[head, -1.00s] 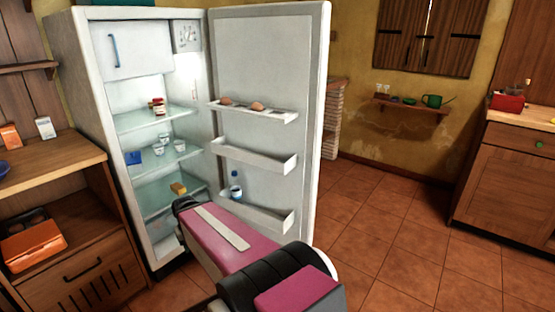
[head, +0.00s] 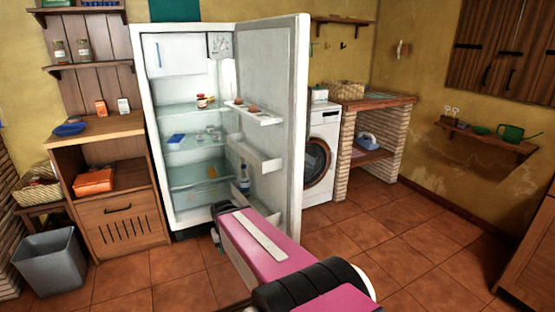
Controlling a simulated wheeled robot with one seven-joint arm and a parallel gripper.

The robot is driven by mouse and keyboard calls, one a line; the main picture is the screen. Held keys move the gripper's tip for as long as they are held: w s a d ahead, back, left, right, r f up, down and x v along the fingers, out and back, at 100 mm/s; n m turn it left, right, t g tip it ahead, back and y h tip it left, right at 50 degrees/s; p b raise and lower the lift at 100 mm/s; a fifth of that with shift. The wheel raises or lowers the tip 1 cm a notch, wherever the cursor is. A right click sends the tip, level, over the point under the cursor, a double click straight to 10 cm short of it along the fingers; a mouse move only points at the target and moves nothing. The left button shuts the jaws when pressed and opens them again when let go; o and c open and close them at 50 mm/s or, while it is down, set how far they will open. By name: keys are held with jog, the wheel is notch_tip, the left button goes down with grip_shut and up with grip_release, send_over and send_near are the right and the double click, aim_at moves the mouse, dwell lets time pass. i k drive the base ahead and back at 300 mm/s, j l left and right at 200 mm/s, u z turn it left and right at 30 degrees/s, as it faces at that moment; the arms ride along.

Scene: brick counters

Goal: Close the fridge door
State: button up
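The white fridge (head: 188,180) stands open against the back wall in the head view. Its door (head: 290,120) is hinged on the right and swung wide out towards me. The door's inner shelves hold eggs and a bottle (head: 244,178). Glass shelves inside carry jars, cups and a blue item. My pink arm reaches forward in front of the door's lower part. Its far dark end (head: 226,208) is near the fridge's lower opening. The fingers cannot be made out, and I cannot tell whether the arm touches the door.
A wooden counter (head: 100,128) stands left of the fridge, with a grey bin (head: 50,262) before it. A washing machine (head: 322,152) and a brick counter (head: 372,103) stand to the right. The tiled floor (head: 400,245) at right is clear.

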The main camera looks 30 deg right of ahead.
aim_at(273, 53)
jog(key=l+u, duration=0.1)
jog(key=l, duration=0.3)
jog(key=k+l+u, duration=0.1)
jog(key=l, duration=0.3)
jog(key=l+u, duration=0.15)
jog(key=l, duration=0.3)
jog(key=k+l+u, duration=0.1)
jog(key=l, duration=0.25)
jog(key=k+l+u, duration=0.1)
jog(key=l, duration=0.3)
jog(key=k+l+u, duration=0.1)
jog(key=l, duration=0.3)
jog(key=i+l+u, duration=0.1)
jog(key=l, duration=0.5)
jog(key=i+l+u, duration=0.15)
jog(key=l, duration=0.45)
jog(key=l+u, duration=0.1)
jog(key=l, duration=0.55)
